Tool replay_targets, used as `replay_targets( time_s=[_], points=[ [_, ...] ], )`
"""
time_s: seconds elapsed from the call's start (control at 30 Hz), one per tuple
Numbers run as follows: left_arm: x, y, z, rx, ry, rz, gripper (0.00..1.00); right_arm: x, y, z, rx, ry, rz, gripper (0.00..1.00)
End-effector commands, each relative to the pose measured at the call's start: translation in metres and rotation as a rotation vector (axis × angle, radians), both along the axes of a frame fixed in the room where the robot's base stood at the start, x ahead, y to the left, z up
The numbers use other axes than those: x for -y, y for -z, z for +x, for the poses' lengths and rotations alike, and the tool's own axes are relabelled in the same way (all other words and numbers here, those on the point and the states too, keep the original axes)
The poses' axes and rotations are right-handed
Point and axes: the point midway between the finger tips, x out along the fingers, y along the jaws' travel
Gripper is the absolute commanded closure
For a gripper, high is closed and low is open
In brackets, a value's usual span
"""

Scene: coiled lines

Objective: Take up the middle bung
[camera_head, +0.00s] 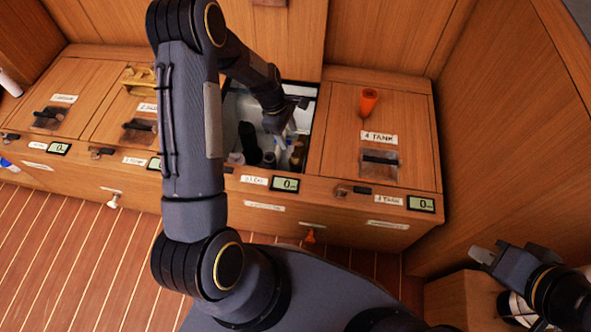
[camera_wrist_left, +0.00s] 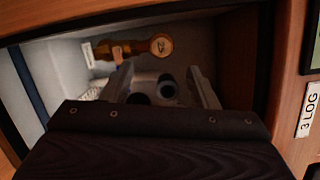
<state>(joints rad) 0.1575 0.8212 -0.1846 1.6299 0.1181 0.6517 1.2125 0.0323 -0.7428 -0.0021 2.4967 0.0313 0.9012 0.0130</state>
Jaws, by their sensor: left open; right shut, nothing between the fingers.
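My left gripper (camera_head: 284,138) reaches down into the open locker (camera_head: 235,105) marked 3 LOG. In the left wrist view its fingers (camera_wrist_left: 160,86) are apart. Two dark round-topped pieces (camera_wrist_left: 167,90) (camera_wrist_left: 138,98) show between and below them; whether either is the middle bung I cannot tell, nor whether the fingers touch them. An amber bottle (camera_wrist_left: 125,50) with a marked round cap lies beyond the fingers. In the head view dark cylinders (camera_head: 250,145) stand inside the locker, partly hidden by my arm. My right gripper (camera_head: 486,256) is shut and empty at the lower right.
An orange cup-like piece (camera_head: 368,101) stands on the closed 4 TANK lid (camera_head: 340,150). Closed lids (camera_head: 75,82) lie to the left. The locker walls closely surround my left gripper.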

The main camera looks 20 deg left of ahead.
Motion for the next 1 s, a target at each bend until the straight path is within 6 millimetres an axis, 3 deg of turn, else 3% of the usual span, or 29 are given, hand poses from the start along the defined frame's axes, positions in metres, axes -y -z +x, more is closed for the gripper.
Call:
replay_targets(
  time_s=[0.03,0.1,0.47,0.7,1.0],
  points=[
    [0.000,0.017,0.001,-0.013,-0.015,0.002,0.46,0.000,0.009,0.000,0.000,0.000,0.000,1.00],
    [0.001,0.027,0.001,-0.023,-0.031,0.004,0.46,0.000,0.011,0.000,0.000,0.000,0.000,1.00],
    [0.010,0.060,0.001,-0.027,-0.035,0.005,0.46,0.000,0.027,0.000,0.001,0.000,0.000,1.00],
    [0.020,0.095,0.000,-0.027,-0.034,0.004,0.46,0.000,0.050,0.000,0.000,0.000,0.000,1.00],
    [0.022,0.100,0.001,-0.025,-0.034,0.005,0.46,0.000,0.050,0.000,0.000,0.000,0.000,1.00]
  ],
)
